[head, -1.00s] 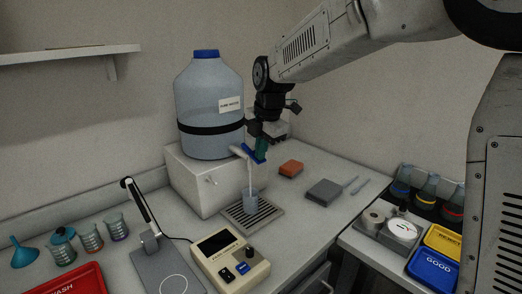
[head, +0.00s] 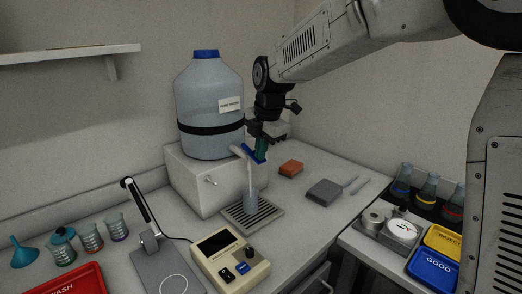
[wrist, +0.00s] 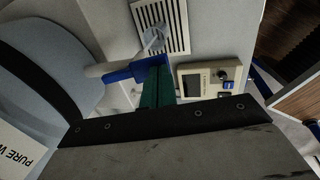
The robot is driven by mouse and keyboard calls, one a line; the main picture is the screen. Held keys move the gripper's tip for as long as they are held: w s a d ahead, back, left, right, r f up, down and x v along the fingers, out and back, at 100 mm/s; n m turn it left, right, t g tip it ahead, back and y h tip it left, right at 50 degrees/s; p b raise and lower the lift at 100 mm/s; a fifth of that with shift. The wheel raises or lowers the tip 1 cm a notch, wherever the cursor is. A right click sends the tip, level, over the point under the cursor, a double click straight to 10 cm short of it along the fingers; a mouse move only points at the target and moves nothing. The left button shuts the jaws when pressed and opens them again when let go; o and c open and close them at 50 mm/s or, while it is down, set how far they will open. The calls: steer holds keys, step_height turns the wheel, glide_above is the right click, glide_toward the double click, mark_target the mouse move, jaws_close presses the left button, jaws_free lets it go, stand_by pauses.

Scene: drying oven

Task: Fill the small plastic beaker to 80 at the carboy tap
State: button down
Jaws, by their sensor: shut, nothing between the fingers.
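The carboy (head: 209,115), labelled as pure water, stands on a white block, and its pale tap (head: 238,150) has a blue lever (head: 248,152). A pale stream runs from the tap down to the small plastic beaker (head: 250,198). The beaker stands upright on the slotted drip tray (head: 268,220) below the spout; it also shows in the wrist view (wrist: 154,40). Its water level and marks are too small to read. My gripper (head: 261,152) is shut and empty, its green fingers beside the blue lever (wrist: 122,73) and seemingly touching it.
A panel device (head: 230,262) and a stand with a black arm (head: 158,262) are in front of the tray. An orange sponge (head: 291,168) and a grey block (head: 324,192) lie right of it. Several small vessels stand at the left.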

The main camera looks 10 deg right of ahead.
steer(key=shift+r, duration=0.1)
stand_by(0.3)
steer(key=shift+r, duration=0.7)
steer(key=shift+r, duration=0.2)
steer(key=w+a+v, duration=0.1)
steer(key=v, duration=1.2)
steer(key=shift+d+r, duration=0.2)
steer(key=shift+r, duration=0.25)
